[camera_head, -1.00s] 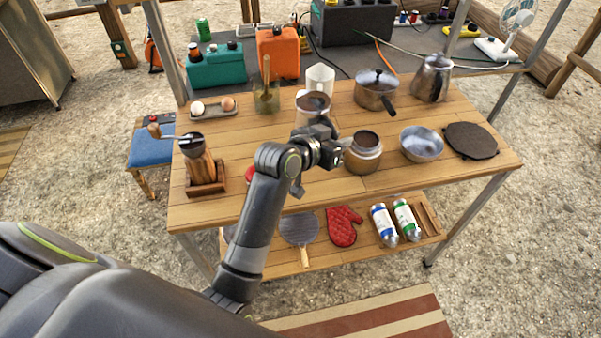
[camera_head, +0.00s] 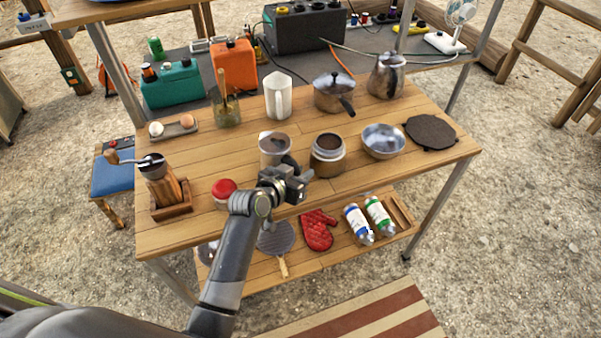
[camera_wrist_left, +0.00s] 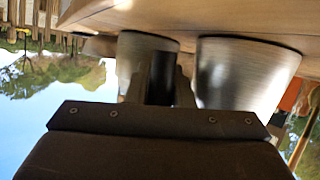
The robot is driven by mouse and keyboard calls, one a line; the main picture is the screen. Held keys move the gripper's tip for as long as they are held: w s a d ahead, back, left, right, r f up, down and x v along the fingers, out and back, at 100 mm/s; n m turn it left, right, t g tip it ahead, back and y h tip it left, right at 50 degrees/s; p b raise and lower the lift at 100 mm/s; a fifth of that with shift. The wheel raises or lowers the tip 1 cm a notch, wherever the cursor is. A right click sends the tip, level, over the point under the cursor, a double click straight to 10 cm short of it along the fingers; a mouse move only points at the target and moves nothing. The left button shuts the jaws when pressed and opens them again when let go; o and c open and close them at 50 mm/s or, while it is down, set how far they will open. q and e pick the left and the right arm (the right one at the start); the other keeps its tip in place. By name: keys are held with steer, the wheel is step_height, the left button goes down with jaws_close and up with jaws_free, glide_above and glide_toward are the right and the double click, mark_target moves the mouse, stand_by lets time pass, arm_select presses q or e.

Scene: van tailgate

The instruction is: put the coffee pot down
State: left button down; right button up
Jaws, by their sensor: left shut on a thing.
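The coffee pot, a metal cup-like vessel with a dark inside (camera_head: 272,152), is at the front middle of the wooden table (camera_head: 330,190). My left gripper (camera_head: 290,178) is shut on it from the front right, seemingly by its dark handle. In the left wrist view, which is upside down, the pot is the larger metal body on the right (camera_wrist_left: 245,70). The pot looks upright. I cannot tell whether its bottom touches the table. The gripper hides part of its lower side. My right gripper is not in view.
A metal pot base with brown contents (camera_head: 328,155) stands close on the right. A red-topped thing (camera_head: 223,189) is on the left, near a grinder (camera_head: 158,180). Clear wood lies between the mug and the pot.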

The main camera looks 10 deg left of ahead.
arm_select(q)
steer(key=c, duration=1.7)
jaws_free()
steer(key=shift+f, duration=0.15)
steer(key=o, duration=0.4)
steer(key=shift+o, duration=0.2)
steer(key=shift+r, duration=0.25)
steer(key=v, duration=1.2)
